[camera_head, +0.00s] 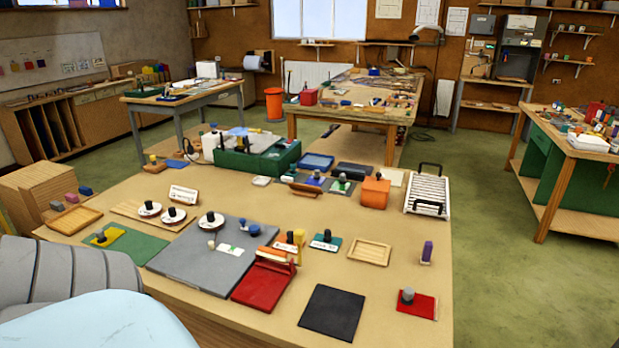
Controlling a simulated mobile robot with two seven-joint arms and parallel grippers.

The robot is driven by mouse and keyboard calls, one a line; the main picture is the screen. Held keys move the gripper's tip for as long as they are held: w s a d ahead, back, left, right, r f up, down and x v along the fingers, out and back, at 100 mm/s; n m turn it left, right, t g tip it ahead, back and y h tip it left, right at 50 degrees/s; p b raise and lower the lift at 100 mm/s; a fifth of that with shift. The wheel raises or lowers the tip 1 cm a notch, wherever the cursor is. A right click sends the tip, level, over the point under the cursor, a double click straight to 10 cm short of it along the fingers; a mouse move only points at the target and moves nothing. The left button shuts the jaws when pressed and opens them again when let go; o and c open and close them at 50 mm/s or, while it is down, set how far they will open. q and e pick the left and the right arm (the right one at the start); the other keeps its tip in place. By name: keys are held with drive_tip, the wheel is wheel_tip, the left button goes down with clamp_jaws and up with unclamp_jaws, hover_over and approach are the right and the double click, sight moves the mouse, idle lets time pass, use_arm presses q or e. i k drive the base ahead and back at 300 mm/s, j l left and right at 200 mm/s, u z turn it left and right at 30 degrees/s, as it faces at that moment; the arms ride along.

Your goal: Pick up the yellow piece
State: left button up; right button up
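A flat yellow piece (114,234) with a dark knob lies on a green sheet (136,246) at the left front of the near table. An upright yellow block (299,236) stands near the table's middle, beside a dark knob and behind the red tray. A small yellow thing (152,158) also shows at the table's far left corner. I cannot tell from the picture alone which of these is the piece named. Neither of my grippers is in view, and nothing is seen being held.
The near table (415,268) carries a grey board (205,262), a red tray (264,285), a black square (332,312), a wooden tray (370,251), a white rack (427,193) and a green box (258,160). A grey ribbed shape and a pale blue one fill the lower left.

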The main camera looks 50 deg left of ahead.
sight(103, 239)
drive_tip(key=u, duration=2.95)
drive_tip(key=z, duration=0.4)
